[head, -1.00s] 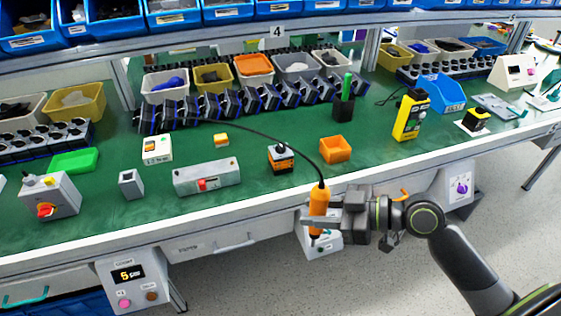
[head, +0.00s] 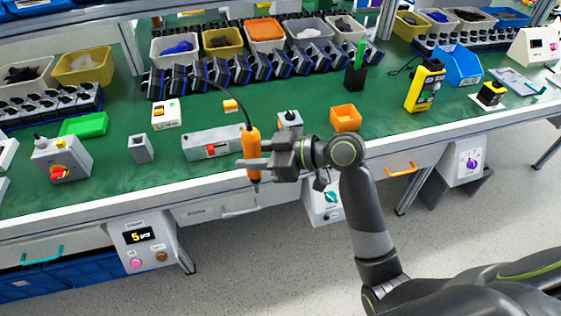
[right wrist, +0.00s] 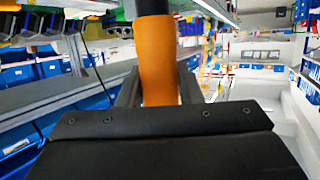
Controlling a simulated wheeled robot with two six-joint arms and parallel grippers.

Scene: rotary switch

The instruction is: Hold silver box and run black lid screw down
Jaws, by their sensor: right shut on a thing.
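My right gripper (head: 255,166) is shut on an orange electric screwdriver (head: 252,147) with a black cable; its bit points down. It holds the tool upright at the bench's front edge, in front of a long grey box. The orange body also shows between the fingers in the right wrist view (right wrist: 157,60). A grey-silver box (head: 62,160) with a red rotary knob (head: 57,172) sits at the left of the green bench top, well apart from the gripper. A black lid and its screw are too small to make out. My left gripper is not in view.
The long grey box with a red switch (head: 228,147), a small grey open box (head: 141,149), a white-and-yellow block (head: 165,114) and an orange bin (head: 345,118) stand on the green bench (head: 115,180). A green tray (head: 84,125) lies behind the silver box. Bins line the back.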

